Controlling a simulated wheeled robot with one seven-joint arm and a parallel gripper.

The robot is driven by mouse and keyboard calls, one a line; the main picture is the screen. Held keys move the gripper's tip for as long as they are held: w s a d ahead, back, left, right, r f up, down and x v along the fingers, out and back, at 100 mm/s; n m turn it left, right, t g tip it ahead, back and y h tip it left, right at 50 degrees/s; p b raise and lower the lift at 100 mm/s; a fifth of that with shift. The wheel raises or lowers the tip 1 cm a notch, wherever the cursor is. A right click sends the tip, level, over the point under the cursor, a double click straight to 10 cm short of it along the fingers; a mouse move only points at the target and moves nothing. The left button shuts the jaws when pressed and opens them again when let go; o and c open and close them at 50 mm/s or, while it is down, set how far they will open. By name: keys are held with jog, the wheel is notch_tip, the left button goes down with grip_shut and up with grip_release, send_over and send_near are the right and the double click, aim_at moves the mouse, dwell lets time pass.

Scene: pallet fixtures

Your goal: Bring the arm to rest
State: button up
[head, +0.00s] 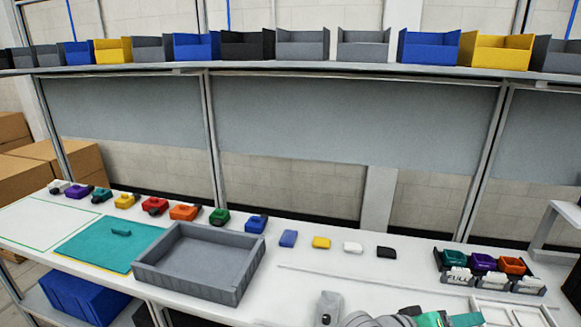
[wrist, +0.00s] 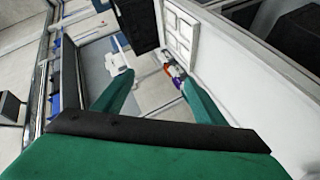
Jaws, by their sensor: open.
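My gripper (wrist: 157,90) shows in the wrist view as two green fingers set apart, with nothing between them. In the head view a part of my arm and the green gripper (head: 449,319) show at the bottom edge, over the right front of the white workbench (head: 330,275). Most of the arm is cut off by the frame. The gripper appears clear of the bench things, but its exact height I cannot tell.
A grey tray (head: 150,266) and a teal panel (head: 85,250) are on the left. Several coloured pieces line the back. A dark rack (head: 515,284) holds teal, purple and orange pieces at right; a white divided frame (head: 500,312) lies before it. Bins fill the shelf (head: 330,68) above.

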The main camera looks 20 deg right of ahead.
jog(key=w+a+f+n+t+y, duration=0.25)
jog(key=a+f+n+t, duration=0.45)
jog(key=a, duration=0.4)
jog(key=w+a+f+n+t+y, duration=0.2)
jog(key=a+f+n+t+y, duration=0.15)
jog(key=a+f+t, duration=0.65)
jog(key=s+a+f+g+y, duration=0.1)
jog(key=s+a+f+y, duration=0.15)
jog(key=s+a, duration=0.35)
jog(key=s+a+f+y, duration=0.1)
jog(key=s+a+y, duration=0.25)
jog(key=a, duration=0.45)
jog(key=s+a+m+y, duration=0.2)
jog(key=s+a+m, duration=0.3)
jog(key=s+a, duration=0.6)
jog(key=s, duration=0.3)
jog(key=shift+s+r+g, duration=0.15)
jog(key=shift+r+g, duration=0.25)
jog(key=shift+a, duration=0.1)
jog(key=c, duration=0.8)
jog(key=shift+c, duration=0.3)
